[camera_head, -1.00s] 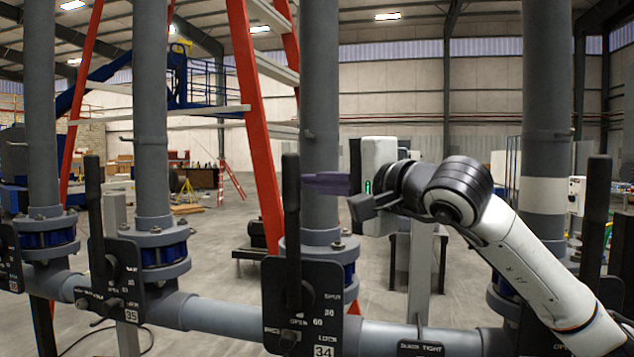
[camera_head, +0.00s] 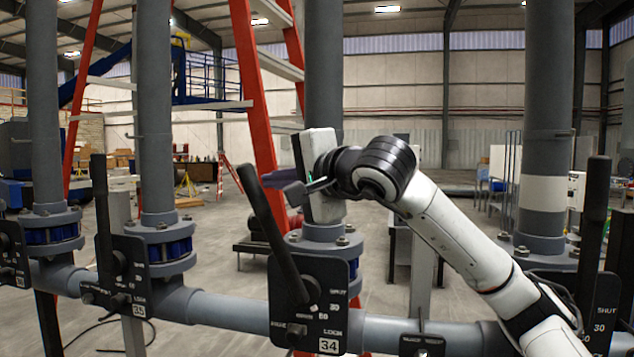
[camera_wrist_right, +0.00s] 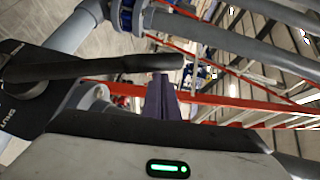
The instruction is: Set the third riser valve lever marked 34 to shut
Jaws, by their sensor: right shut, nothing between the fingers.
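The black lever (camera_head: 268,225) of the valve marked 34 leans up and to the left from its pivot on the black plate (camera_head: 329,345). The plate has SHUT, 30, 60 and LOCK markings on its right part. My right gripper (camera_head: 266,179) is shut and empty, its purple fingers pointing left at the lever's upper end from the right side. In the right wrist view the lever (camera_wrist_right: 90,67) lies across the picture, and the finger tips (camera_wrist_right: 161,78) meet its handle near the free end. Whether they touch is hard to tell. My left gripper is out of view.
Lever 35 (camera_head: 102,215) stands nearly upright on its own plate to the left. Another upright lever (camera_head: 594,220) stands at the right. A thick grey riser pipe (camera_head: 323,70) rises behind lever 34, and a horizontal pipe (camera_head: 225,312) runs low across.

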